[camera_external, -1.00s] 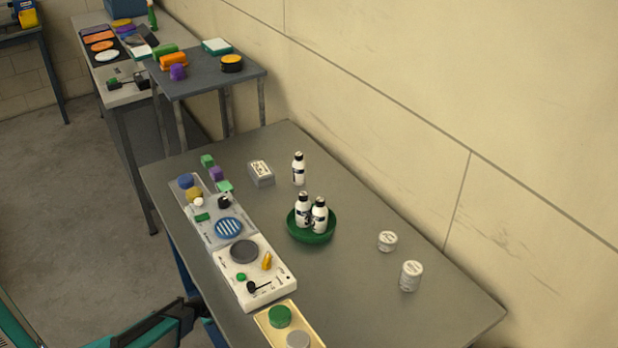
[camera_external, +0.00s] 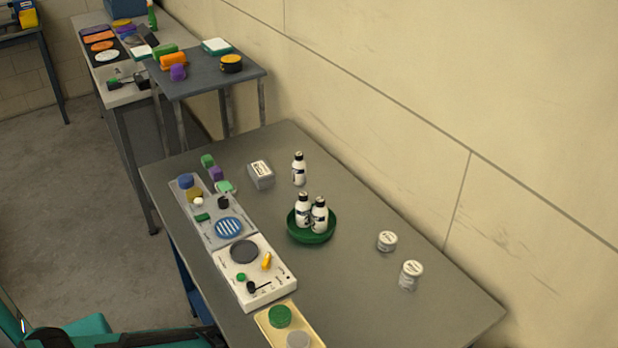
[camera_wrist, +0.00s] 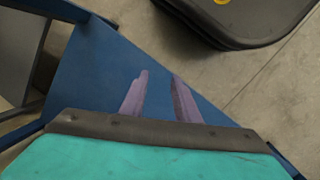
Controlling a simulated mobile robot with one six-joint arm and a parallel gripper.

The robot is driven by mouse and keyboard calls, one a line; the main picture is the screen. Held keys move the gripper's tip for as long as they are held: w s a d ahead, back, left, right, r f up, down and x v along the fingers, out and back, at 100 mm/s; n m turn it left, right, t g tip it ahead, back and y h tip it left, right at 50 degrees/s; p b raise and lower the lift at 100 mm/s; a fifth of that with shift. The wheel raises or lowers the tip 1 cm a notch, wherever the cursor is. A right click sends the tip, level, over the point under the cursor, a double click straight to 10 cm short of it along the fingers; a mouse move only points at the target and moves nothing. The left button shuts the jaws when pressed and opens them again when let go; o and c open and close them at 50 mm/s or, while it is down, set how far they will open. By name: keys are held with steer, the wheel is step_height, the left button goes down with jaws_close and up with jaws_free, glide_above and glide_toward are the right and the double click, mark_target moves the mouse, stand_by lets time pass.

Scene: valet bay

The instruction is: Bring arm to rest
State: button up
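My gripper shows in the wrist view (camera_wrist: 158,88) as two purple-grey fingers standing apart, with nothing held between them. Behind the fingers is a flat blue panel (camera_wrist: 85,75). In the external view, my teal and dark arm (camera_external: 85,327) is low at the bottom left, left of the grey table (camera_external: 370,285). The fingers cannot be made out there.
The grey table bears a green bowl (camera_external: 311,236) with two white bottles, another bottle (camera_external: 299,170), two white jars (camera_external: 411,275), trays (camera_external: 270,300) and a grey box (camera_external: 261,173). A dark rounded object (camera_wrist: 232,22) shows at the wrist view's top. Concrete floor (camera_external: 70,200) is clear at left.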

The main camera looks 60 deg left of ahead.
steer(key=s+d+r+m+g+y+p, duration=0.1)
steer(key=s+d+r+m+g+p, duration=0.1)
steer(key=s, duration=0.4)
steer(key=s+d+r+m+g+y+p, duration=0.1)
steer(key=s+d+r+m+g+p, duration=0.1)
steer(key=s+r, duration=0.3)
steer(key=shift+s+d+r+m+g+p, duration=0.3)
steer(key=shift+s+d+m+g+p, duration=0.1)
steer(key=shift+s+d+m, duration=0.4)
